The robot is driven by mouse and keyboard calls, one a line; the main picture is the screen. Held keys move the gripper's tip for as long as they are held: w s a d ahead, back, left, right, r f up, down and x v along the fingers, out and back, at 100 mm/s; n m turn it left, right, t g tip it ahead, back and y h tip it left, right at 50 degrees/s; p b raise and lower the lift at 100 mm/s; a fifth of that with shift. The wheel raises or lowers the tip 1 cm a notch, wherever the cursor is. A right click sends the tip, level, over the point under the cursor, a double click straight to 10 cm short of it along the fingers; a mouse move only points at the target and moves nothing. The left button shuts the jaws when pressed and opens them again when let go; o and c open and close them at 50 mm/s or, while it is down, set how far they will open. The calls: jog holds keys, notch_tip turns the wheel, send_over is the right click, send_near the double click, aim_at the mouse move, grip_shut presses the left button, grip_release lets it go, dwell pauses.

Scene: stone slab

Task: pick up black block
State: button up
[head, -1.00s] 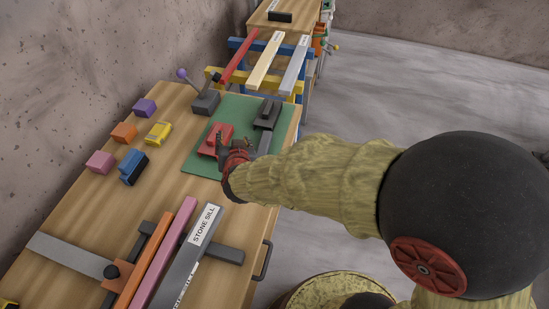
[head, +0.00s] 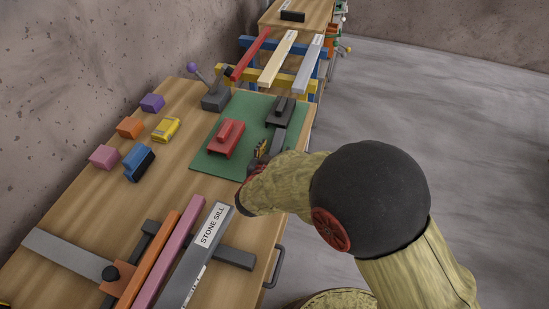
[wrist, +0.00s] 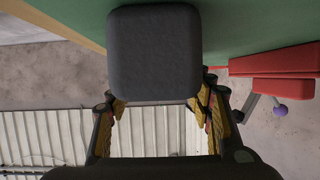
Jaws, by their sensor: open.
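The black block (head: 281,112), with a raised ridge on top, sits on the green mat (head: 215,165) near its far right corner. A dark grey strip (head: 278,141) shows in front of it, toward my gripper. My gripper (head: 261,151) is low over the mat's near right part, short of the black block; my forearm hides some of it. In the wrist view a dark block face (wrist: 154,52) fills the top middle, and the open fingers (wrist: 160,100) stand apart at either side of its lower end. I cannot tell whether they touch it.
A red block (head: 226,138) lies on the mat left of my gripper; it also shows in the wrist view (wrist: 275,75). Small coloured blocks stand to the left. A lever with a purple knob (head: 192,68) stands behind. Long bars, including the stone sill (head: 205,245), lie in front.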

jog(key=shift+w+d+f, duration=0.15)
jog(key=shift+w+f, duration=0.1)
jog(key=shift+w, duration=0.3)
jog(key=shift+r, duration=0.1)
jog(key=shift+c, duration=0.4)
jog(key=c, duration=1)
